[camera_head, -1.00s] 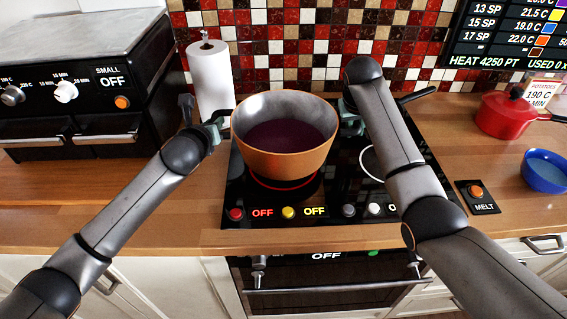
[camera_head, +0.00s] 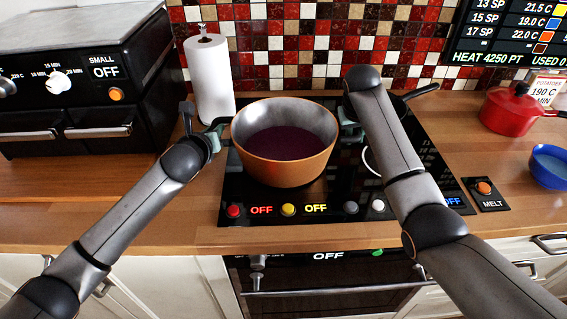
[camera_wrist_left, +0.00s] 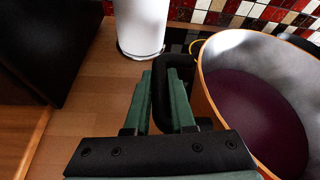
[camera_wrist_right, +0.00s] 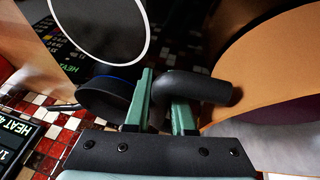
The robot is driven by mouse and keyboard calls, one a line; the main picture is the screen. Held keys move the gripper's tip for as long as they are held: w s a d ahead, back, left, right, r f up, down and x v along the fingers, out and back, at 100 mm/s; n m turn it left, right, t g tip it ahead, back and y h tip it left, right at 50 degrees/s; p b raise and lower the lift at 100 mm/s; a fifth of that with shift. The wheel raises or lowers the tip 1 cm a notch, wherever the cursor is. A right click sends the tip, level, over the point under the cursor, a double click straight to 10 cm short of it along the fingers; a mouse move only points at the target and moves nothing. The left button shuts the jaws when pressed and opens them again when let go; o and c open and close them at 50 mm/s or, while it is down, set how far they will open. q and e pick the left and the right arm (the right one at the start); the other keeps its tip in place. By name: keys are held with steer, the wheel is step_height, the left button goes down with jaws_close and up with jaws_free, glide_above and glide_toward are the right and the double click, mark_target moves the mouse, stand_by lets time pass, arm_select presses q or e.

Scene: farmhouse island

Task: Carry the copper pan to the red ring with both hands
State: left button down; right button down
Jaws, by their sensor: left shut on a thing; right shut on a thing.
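The copper pan (camera_head: 285,170) sits low over the left part of the black cooktop (camera_head: 335,207), upright, with dark purple liquid inside. It also shows in the left wrist view (camera_wrist_left: 207,87) and the right wrist view (camera_wrist_right: 250,75). My left gripper (camera_head: 213,136) is shut on the pan's left black handle (camera_wrist_left: 163,98). My right gripper (camera_head: 349,127) is shut on its right black handle (camera_wrist_right: 205,87), partly hidden by my arm. The red ring is hidden now, with the pan covering that spot. I cannot tell whether the pan's base touches the cooktop.
A white ring (camera_head: 369,162) shows right of the pan. A paper towel roll (camera_head: 209,80) stands behind my left gripper. A black handle (camera_head: 421,92) sticks out at the back right. A red pot (camera_head: 508,113) and blue bowl (camera_head: 550,168) stand right; a black oven (camera_head: 75,90) stands left.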

arm_select(q)
steer(key=shift+a+f, duration=0.1)
steer(key=shift+f, duration=0.05)
arm_select(e)
steer(key=shift+d+f, duration=0.1)
steer(key=shift+f, duration=0.1)
arm_select(q)
steer(key=c, duration=1.2)
jaws_free()
steer(key=shift+f, duration=0.2)
arm_select(e)
steer(key=c, duration=1.2)
jaws_free()
steer(key=shift+f, duration=0.2)
arm_select(q)
steer(key=o, duration=0.3)
steer(key=shift+s+r, duration=0.1)
arm_select(e)
steer(key=shift+o, duration=1.4)
steer(key=shift+s+r, duration=0.1)
steer(key=shift+r, duration=0.05)
arm_select(q)
steer(key=shift+o, duration=0.7)
arm_select(e)
steer(key=shift+o, duration=0.8)
